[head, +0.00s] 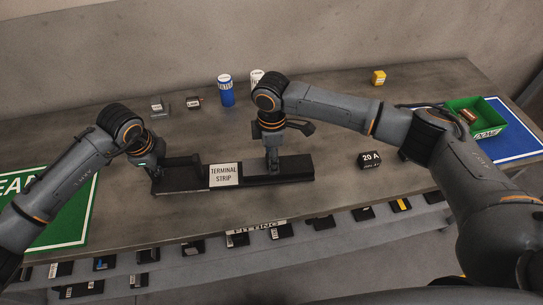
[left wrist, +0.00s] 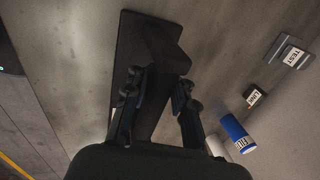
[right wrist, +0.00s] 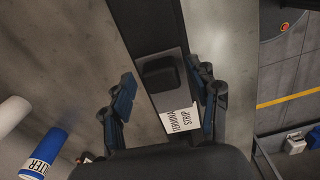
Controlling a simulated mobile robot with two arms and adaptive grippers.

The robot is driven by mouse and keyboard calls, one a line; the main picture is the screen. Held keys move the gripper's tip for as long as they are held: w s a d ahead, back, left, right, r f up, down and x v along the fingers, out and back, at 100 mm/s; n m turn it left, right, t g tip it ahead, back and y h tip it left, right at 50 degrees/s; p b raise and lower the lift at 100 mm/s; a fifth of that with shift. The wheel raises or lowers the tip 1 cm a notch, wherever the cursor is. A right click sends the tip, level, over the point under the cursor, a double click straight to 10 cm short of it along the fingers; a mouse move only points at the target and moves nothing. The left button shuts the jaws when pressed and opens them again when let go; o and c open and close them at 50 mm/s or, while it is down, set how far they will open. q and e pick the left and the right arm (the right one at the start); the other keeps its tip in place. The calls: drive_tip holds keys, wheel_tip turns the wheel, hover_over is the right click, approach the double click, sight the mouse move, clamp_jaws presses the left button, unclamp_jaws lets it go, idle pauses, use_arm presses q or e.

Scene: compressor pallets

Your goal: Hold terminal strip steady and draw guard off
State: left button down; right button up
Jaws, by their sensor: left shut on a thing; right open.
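The terminal strip, a long dark bar with a white label (head: 225,174), lies on the grey bench. My left gripper (head: 152,167) is at its left end. In the left wrist view the left fingers (left wrist: 158,100) are shut on a raised dark part of the strip (left wrist: 160,50). My right gripper (head: 272,165) is over the right part of the strip. In the right wrist view its fingers (right wrist: 167,95) are open on both sides of a dark block (right wrist: 160,73) beside the label. This block appears to be the guard's grip; the guard's edges are hard to tell.
A black 20 A block (head: 370,160) lies to the right. A green bin (head: 488,128) stands on a blue mat at far right. A blue can (head: 226,92), a white can and small blocks stand behind. A green mat (head: 75,215) lies left. A shelf of parts runs below the front edge.

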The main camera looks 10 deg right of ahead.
sight(308, 162)
drive_tip(key=shift+f, duration=0.3)
clamp_jaws()
drive_tip(key=d, duration=1)
drive_tip(key=shift+s+d, duration=0.1)
drive_tip(key=shift+s, duration=0.3)
drive_tip(key=shift+c, duration=1)
unclamp_jaws()
drive_tip(key=shift+o, duration=1)
